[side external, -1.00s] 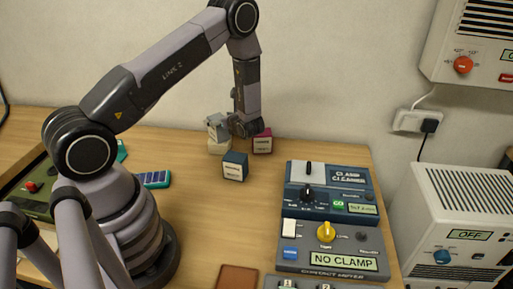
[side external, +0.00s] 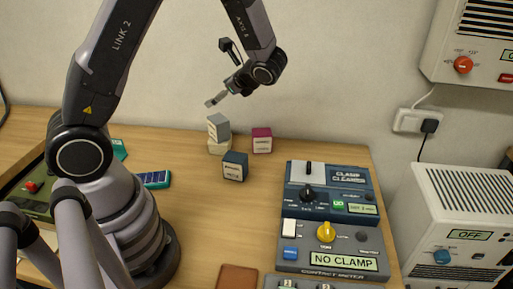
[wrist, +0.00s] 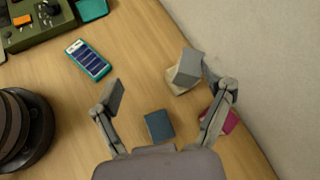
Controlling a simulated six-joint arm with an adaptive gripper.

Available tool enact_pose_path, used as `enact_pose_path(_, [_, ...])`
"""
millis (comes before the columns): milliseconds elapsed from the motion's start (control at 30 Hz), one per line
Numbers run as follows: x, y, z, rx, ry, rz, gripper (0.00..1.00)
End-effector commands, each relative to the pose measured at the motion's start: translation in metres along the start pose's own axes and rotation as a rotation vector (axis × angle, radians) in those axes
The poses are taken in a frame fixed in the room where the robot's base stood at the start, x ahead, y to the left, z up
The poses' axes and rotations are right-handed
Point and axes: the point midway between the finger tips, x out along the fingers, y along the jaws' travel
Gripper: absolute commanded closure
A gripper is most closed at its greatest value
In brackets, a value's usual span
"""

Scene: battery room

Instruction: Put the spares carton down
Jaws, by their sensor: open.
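A grey carton (side external: 218,126) sits on top of a beige carton (side external: 219,146) near the back wall, turned slightly against it. In the wrist view the grey carton (wrist: 188,67) covers much of the beige one (wrist: 175,82). A magenta carton (side external: 262,140) stands to their right and a dark blue carton (side external: 235,166) in front. I cannot read which is the spares carton. My gripper (side external: 213,101) is open and empty, raised above the stack and apart from it.
A clamp cleaner (side external: 330,190) and a contact meter (side external: 332,245) reading "NO CLAMP" stand at the right. A blue-celled panel (side external: 155,180) lies by my base. A brown pad (side external: 237,279) lies at the front. The table's middle is clear.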

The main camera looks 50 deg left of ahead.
Motion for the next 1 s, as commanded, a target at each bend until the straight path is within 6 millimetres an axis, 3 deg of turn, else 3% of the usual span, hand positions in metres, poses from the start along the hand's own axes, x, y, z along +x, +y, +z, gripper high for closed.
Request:
enact_pose_path(33, [-0.015, 0.007, 0.024, -0.113, 0.065, 0.043, 0.20])
enact_pose_path(100, [-0.033, 0.022, 0.048, -0.254, 0.156, 0.110, 0.20])
enact_pose_path(400, [-0.106, 0.097, 0.115, -0.800, 0.636, 0.373, 0.20])
enact_pose_path(533, [-0.133, 0.124, 0.130, -0.969, 0.845, 0.464, 0.20])
enact_pose_path(700, [-0.154, 0.144, 0.139, -1.086, 1.024, 0.536, 0.20])
enact_pose_path(1000, [-0.160, 0.150, 0.141, -1.116, 1.074, 0.560, 0.20])
